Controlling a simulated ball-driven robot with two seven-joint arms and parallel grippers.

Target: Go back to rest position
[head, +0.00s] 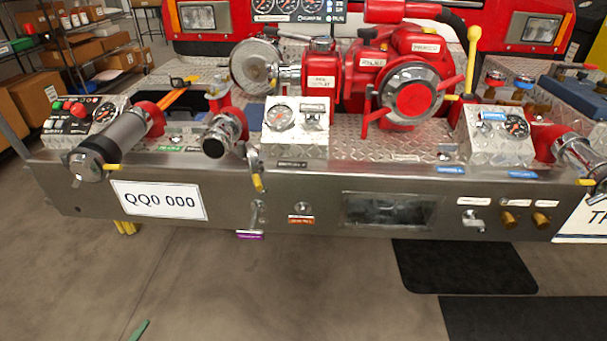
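The bumper pump (415,85) stands on the diamond-plate deck of a steel bumper (290,205) in the head view. Its red body carries a large round capped outlet (412,92) facing me. A yellow-topped lever (471,60) stands upright at its right. Neither of my grippers nor my arms shows in this view, so their pose and what they hold cannot be seen.
Capped hose outlets stick out toward me at left (105,145) and right (582,165). Small valves (473,220) line the bumper's front face. Shelves with boxes (95,50) stand at the back left. Dark mats (465,265) lie on the floor at right. The floor in front looks mostly clear.

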